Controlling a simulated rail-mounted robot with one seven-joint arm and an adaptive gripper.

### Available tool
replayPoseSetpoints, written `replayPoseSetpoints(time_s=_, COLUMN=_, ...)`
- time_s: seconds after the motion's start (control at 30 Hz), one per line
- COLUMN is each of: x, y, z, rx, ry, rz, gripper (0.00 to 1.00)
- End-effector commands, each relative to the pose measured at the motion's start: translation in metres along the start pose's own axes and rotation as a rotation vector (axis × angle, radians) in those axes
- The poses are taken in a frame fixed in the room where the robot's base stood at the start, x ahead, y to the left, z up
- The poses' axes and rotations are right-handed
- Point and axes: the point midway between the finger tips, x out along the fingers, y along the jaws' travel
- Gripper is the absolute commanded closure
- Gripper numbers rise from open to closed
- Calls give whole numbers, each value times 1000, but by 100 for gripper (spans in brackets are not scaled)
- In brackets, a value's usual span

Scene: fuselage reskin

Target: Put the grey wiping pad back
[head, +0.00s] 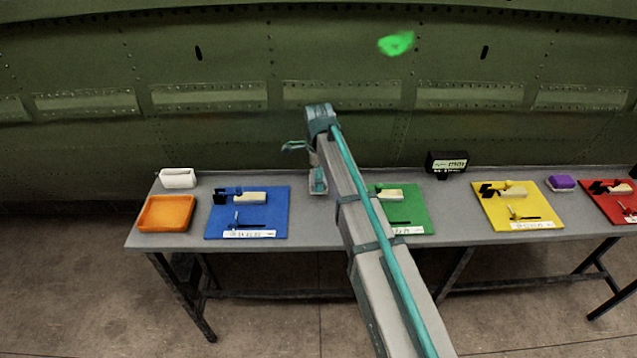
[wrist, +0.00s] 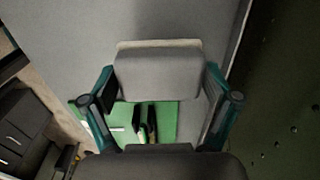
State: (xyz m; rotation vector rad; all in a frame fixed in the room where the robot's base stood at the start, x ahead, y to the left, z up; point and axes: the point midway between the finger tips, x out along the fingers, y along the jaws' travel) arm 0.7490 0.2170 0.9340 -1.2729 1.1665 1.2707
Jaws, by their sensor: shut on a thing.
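The grey wiping pad (wrist: 158,75), a block with a cream edge along its far side, is between the two teal fingers of my gripper (wrist: 160,68) in the wrist view. My gripper is shut on it. In the head view my gripper (head: 318,182) is over the grey table between the blue mat (head: 270,215) and the green mat (head: 420,218). The pad is small there and partly hidden by my gripper. I cannot tell whether it touches the table. My arm covers part of the green mat.
The table (head: 310,220) also carries an orange tray (head: 165,228), a white block (head: 178,178), a black display (head: 447,162), a yellow mat (head: 490,213), a purple block (head: 562,182) and a red mat (head: 600,205). The green fuselage (head: 220,60) stands behind, with a bright green patch (head: 396,43).

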Motion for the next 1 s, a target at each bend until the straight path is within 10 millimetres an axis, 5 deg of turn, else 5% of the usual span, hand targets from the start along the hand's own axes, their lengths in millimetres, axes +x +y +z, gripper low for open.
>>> replayPoseSetpoints(time_s=0.3, x=34, y=-5, z=0, rx=0, ry=0, rz=1, gripper=40)
replayPoseSetpoints(time_s=0.67, x=39, y=-5, z=0, rx=0, ry=0, rz=0, gripper=40)
replayPoseSetpoints(time_s=0.7, x=39, y=-5, z=0, rx=0, ry=0, rz=0, gripper=9)
replayPoseSetpoints(time_s=0.73, x=38, y=-5, z=0, rx=0, ry=0, rz=0, gripper=4)
replayPoseSetpoints(time_s=1.0, x=38, y=-5, z=0, rx=0, ry=0, rz=0, gripper=0)
